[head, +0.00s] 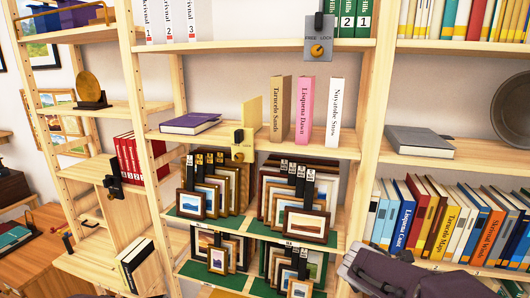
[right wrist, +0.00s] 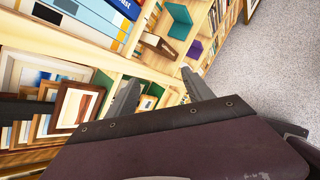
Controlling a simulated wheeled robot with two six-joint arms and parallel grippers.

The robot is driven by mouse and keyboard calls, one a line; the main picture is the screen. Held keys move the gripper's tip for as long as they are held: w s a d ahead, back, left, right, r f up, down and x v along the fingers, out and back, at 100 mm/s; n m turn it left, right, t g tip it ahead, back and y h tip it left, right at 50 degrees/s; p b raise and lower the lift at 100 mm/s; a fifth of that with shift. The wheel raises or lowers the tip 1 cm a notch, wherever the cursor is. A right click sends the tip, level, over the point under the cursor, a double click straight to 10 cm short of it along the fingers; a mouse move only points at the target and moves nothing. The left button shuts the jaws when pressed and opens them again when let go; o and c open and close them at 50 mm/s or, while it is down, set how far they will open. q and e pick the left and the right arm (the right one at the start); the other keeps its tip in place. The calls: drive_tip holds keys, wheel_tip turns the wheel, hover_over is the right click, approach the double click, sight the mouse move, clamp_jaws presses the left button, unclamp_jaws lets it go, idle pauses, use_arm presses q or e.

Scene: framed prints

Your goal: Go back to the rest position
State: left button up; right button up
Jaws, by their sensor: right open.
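My right gripper (head: 372,270) is at the bottom right of the head view, in front of the lower shelves. In the right wrist view its two fingers (right wrist: 160,78) stand wide apart, with nothing held between them. The dark wrist body covers the lower part of that view. My left gripper is not in view.
Framed prints (head: 306,222) stand in the green-lined shelf compartments (head: 342,240) beside my right gripper. A row of books (head: 452,222) fills the shelf to the right. In the right wrist view, grey floor (right wrist: 268,60) lies clear to the right of the shelves.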

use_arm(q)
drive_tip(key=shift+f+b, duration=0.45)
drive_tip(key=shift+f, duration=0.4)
use_arm(e)
drive_tip(key=s+a+f+m+g+y, duration=0.2)
drive_tip(key=s+a+f+m, duration=0.2)
drive_tip(key=s+f+m, duration=0.3)
drive_tip(key=s+a+f+m+g+y, duration=0.3)
drive_tip(key=s+f+m, duration=0.5)
drive_tip(key=m, duration=0.7)
drive_tip(key=shift+s+a+f, duration=0.3)
drive_tip(key=shift+a+f, duration=0.45)
drive_tip(key=shift+s, duration=0.1)
